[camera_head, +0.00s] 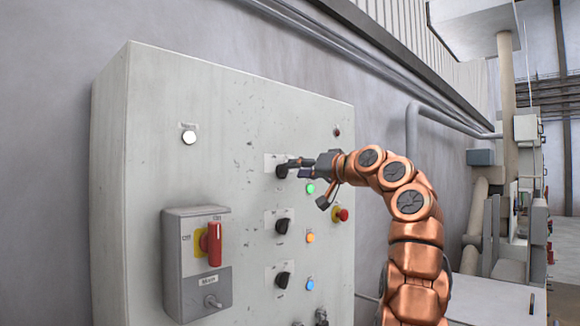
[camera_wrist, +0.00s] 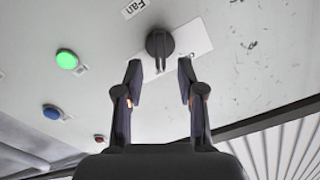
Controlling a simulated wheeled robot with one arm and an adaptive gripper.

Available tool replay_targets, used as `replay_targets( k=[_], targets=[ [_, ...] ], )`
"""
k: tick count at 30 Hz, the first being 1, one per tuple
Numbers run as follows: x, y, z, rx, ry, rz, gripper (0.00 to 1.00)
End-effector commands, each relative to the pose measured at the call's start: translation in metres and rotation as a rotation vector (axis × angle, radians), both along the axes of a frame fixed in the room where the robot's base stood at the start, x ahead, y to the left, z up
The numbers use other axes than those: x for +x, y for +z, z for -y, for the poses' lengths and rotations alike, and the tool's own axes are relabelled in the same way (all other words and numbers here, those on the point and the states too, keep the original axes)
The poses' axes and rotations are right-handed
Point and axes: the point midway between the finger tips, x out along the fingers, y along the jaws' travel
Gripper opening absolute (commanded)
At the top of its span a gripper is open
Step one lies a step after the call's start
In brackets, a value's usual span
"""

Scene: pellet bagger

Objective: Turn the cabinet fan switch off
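The fan switch is a black rotary knob (camera_wrist: 159,42) on a white plate (camera_wrist: 192,40), with a "Fan" label (camera_wrist: 134,8) beside it in the wrist view. Its raised grip bar points down in that view, towards my gripper (camera_wrist: 160,68). My gripper is open, with one finger on each side of the bar's line and clear gaps to it. In the head view my gripper (camera_head: 297,168) is at the top knob (camera_head: 282,171) of the grey cabinet (camera_head: 170,110), partly covering it. I cannot tell whether the fingertips touch the panel.
A green lamp (camera_head: 310,188) and a red emergency button (camera_head: 341,215) lie close to my gripper. Two more black knobs (camera_head: 282,225) (camera_head: 282,280) sit below. A red-handled isolator (camera_head: 214,244) juts out at the lower left. A pipe (camera_head: 411,150) runs behind my arm.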

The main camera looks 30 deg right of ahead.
Motion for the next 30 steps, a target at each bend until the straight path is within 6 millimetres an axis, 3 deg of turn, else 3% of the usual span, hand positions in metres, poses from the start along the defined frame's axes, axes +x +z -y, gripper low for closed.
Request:
replay_targets(
  k=[7,16,27,30],
  targets=[
    [0.03,0.001,-0.008,0.0,0.001,0.0,0.39],
    [0.034,0.0,-0.01,0.0,0.003,0.001,0.39],
    [0.034,0.0,-0.01,0.0,0.003,0.001,0.0],
    [0.034,0.0,-0.01,0.0,0.003,0.001,0.0]
  ],
)
